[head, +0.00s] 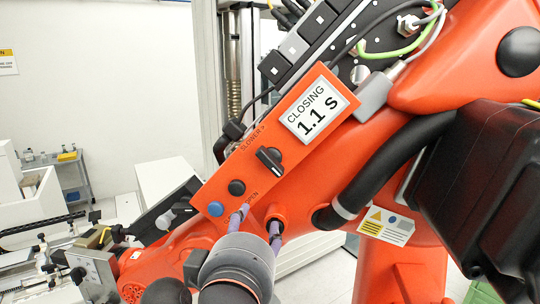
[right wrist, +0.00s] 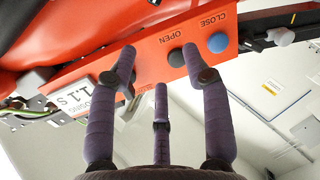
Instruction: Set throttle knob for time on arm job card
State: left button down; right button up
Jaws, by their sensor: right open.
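The throttle knob (head: 269,160), black with a pointer bar, sits on the orange panel (head: 225,170) beside the word SLOWER. A white display (head: 319,110) above it reads CLOSING 1.1 S; part of it shows in the right wrist view (right wrist: 80,98). My right gripper (head: 257,226) is open and empty, with its purple fingers below the knob and apart from it. In the right wrist view, its fingers (right wrist: 159,65) spread in front of the panel near OPEN, and one finger partly hides the knob. My left gripper is not in view. I cannot make out a time on any separate job card.
A black button (head: 236,187) and a blue button (head: 215,209) sit below the knob. A small printed label (head: 387,231) is on the orange arm, its text too small to read. A black hose (head: 390,170) and a grey connector (head: 374,95) lie right of the panel.

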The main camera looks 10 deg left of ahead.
aim_at(270, 161)
notch_tip(270, 161, up, 9)
jog(key=s+d+m+t+p, duration=0.1)
jog(key=s+d+m+t, duration=0.1)
jog(key=s+m, duration=0.15)
jog(key=w+p, duration=0.1)
jog(key=w, duration=0.2)
jog(key=w+p, duration=0.1)
jog(key=w, duration=0.3)
jog(key=w+a+p, duration=0.1)
jog(key=w, duration=0.2)
jog(key=shift+w+f+p, duration=0.2)
jog(key=shift+w+p, duration=0.15)
jog(key=shift+p, duration=0.05)
jog(key=shift+w+a, duration=0.1)
jog(key=shift+w, duration=0.35)
jog(key=shift+s, duration=0.1)
jog(key=c, duration=0.9)
